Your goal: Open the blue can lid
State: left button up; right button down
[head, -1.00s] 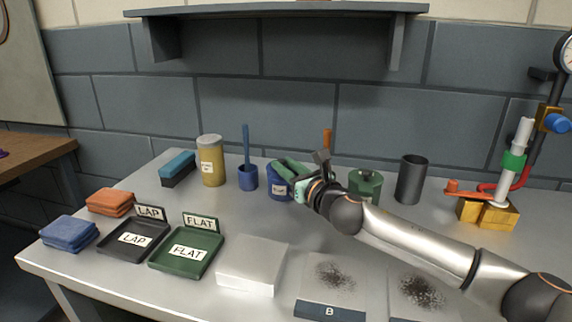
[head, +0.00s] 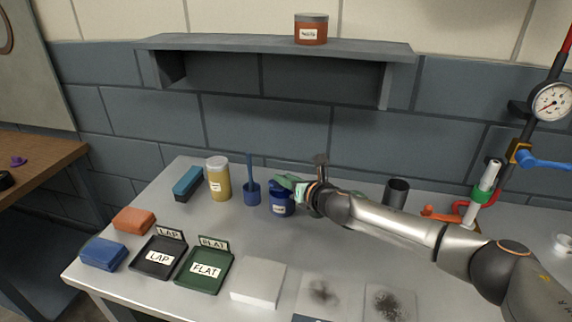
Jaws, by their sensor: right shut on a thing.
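The blue can (head: 282,209) stands upright on the workbench, its white label facing me. My right gripper (head: 286,184), with greenish fingers, reaches in from the right and is at the can's top. It is shut on the lid, which is mostly hidden by the fingers; I cannot tell whether the lid is clear of the can's rim. My left gripper is not in view.
A blue cup with a brush (head: 251,193) and a yellow jar (head: 218,181) stand close left of the can. A dark cylinder (head: 397,192) stands behind my right arm. Trays (head: 204,280) and a white block (head: 258,283) lie in front. A shelf (head: 215,44) holds a brown can (head: 311,29).

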jog(key=shift+w+d+r+m+g+p, duration=0.1)
jog(key=shift+w+r+m+g+p, duration=0.35)
jog(key=shift+p, duration=0.5)
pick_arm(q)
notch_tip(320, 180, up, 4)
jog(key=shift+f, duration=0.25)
pick_arm(e)
jog(key=shift+r+g, duration=0.1)
jog(key=shift+g, duration=0.15)
pick_arm(q)
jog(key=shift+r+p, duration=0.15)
jog(key=shift+p, duration=0.2)
pick_arm(e)
jog(key=shift+w+d+g, duration=0.1)
jog(key=shift+w+g, duration=0.05)
jog(key=shift+g, duration=0.15)
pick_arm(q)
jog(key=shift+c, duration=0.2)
